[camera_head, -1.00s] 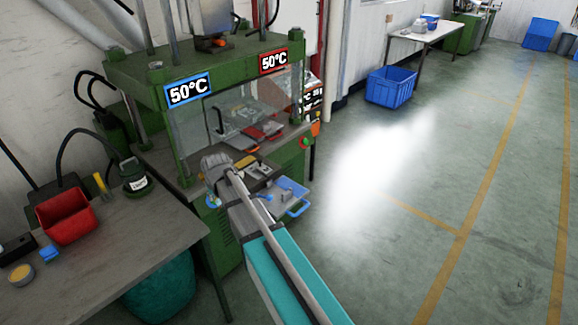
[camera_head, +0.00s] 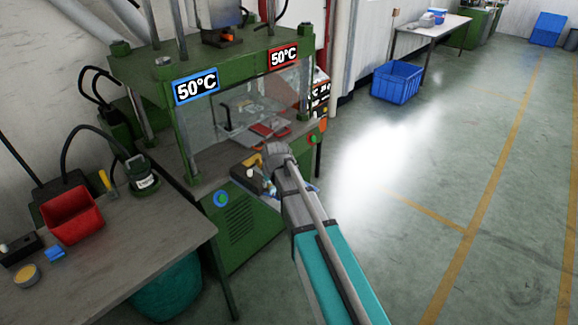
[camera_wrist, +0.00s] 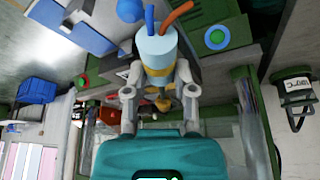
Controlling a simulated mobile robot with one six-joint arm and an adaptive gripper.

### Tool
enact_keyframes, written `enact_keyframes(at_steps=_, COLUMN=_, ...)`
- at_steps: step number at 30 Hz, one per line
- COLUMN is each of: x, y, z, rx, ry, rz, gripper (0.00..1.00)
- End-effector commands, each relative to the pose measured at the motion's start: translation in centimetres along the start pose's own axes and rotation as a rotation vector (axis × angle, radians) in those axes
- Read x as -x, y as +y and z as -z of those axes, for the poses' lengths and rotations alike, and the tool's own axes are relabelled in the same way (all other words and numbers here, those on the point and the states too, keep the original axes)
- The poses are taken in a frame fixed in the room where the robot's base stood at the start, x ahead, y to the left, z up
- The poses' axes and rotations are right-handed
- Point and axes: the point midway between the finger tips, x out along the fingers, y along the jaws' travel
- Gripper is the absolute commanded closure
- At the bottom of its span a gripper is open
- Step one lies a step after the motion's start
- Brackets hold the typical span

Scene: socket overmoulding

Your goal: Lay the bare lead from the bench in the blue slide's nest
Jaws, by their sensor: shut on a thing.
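My gripper (camera_wrist: 159,78) is shut on the bare lead (camera_wrist: 157,46), a pale blue cylinder with a blue and an orange-brown wire end sticking out. In the head view a small pale blue bit of the lead (camera_head: 269,188) shows beside my gripper at the press front. The blue slide (camera_wrist: 74,27) shows at the upper left of the wrist view, apart from the held lead. In the head view my arm hides most of the slide, and its nest cannot be made out.
The green press (camera_head: 236,237) with two 50°C signs stands behind my gripper. The bench (camera_head: 130,262) at left bears a red bin (camera_head: 72,214) and a dark pot (camera_head: 141,176).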

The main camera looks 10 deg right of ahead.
Motion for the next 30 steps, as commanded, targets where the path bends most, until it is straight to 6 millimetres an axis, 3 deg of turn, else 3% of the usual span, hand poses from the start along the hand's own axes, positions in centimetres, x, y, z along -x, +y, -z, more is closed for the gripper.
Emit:
enact_keyframes(at_steps=10, x=0.0, y=-0.7, z=0.1, rx=0.011, ry=0.0, rz=0.004, gripper=1.0)
enact_keyframes(at_steps=16, x=-0.1, y=-0.1, z=0.6, rx=0.04, ry=-0.004, rz=0.015, gripper=1.0)
enact_keyframes(at_steps=30, x=-0.6, y=6.1, z=4.2, rx=0.314, ry=-0.012, rz=0.121, gripper=1.0)
